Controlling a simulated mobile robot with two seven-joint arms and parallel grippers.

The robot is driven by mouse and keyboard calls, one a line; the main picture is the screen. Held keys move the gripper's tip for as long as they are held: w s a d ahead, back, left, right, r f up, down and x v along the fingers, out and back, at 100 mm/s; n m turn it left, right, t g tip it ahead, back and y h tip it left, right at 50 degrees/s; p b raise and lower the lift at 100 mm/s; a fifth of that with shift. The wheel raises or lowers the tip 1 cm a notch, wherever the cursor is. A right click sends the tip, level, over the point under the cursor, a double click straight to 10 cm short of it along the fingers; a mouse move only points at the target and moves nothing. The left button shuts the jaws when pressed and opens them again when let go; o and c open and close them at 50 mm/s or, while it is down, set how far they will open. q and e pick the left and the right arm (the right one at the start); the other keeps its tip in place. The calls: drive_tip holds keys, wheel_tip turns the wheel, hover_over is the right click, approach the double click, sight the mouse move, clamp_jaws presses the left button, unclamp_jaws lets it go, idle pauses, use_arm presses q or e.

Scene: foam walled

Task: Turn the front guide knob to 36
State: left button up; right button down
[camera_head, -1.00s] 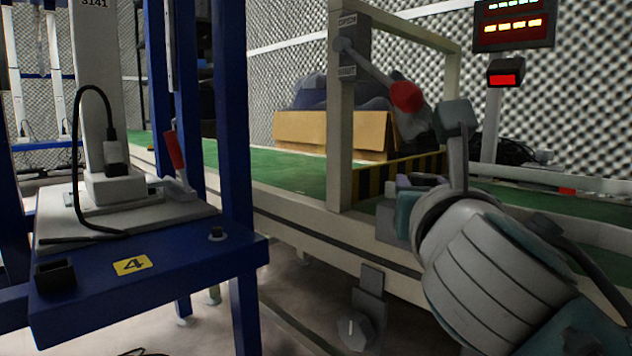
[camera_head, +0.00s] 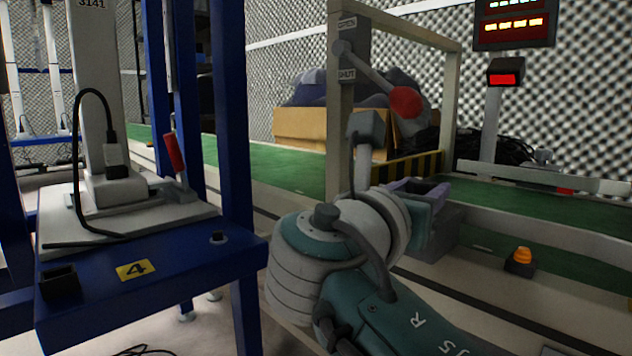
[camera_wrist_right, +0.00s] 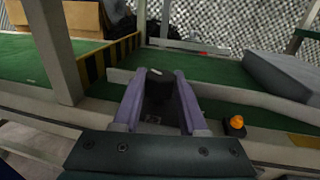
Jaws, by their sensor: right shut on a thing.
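My right gripper (camera_head: 425,186) is over the near edge of the green conveyor, beside the frame post. In the right wrist view its two purple fingers (camera_wrist_right: 158,98) are closed around a dark knob-like thing (camera_wrist_right: 158,88) with a small white mark near its far end. The fingers hide most of this thing, and I cannot read any scale or number on it. In the head view the gripper body and wrist cover it. My left gripper is in neither view.
A cream frame post (camera_head: 340,120) carries a lever with a red ball (camera_head: 405,101). An orange-topped button (camera_head: 521,256) sits on the conveyor's near rail, also in the right wrist view (camera_wrist_right: 237,122). A cardboard box (camera_head: 300,127) lies behind. A blue stand (camera_head: 150,270) fills the left.

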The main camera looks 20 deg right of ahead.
drive_tip(key=m+g+h+b, duration=0.1)
drive_tip(key=m+g+b, duration=0.1)
drive_tip(key=g, duration=0.1)
drive_tip(key=shift+f+m+g+h, duration=0.1)
drive_tip(key=shift+m+g+h, duration=0.3)
drive_tip(key=shift+m+g+h+b, duration=0.4)
drive_tip(key=shift+m+g+b, duration=0.7)
drive_tip(key=shift+g+b, duration=0.6)
drive_tip(key=shift+c, duration=2.2)
unclamp_jaws()
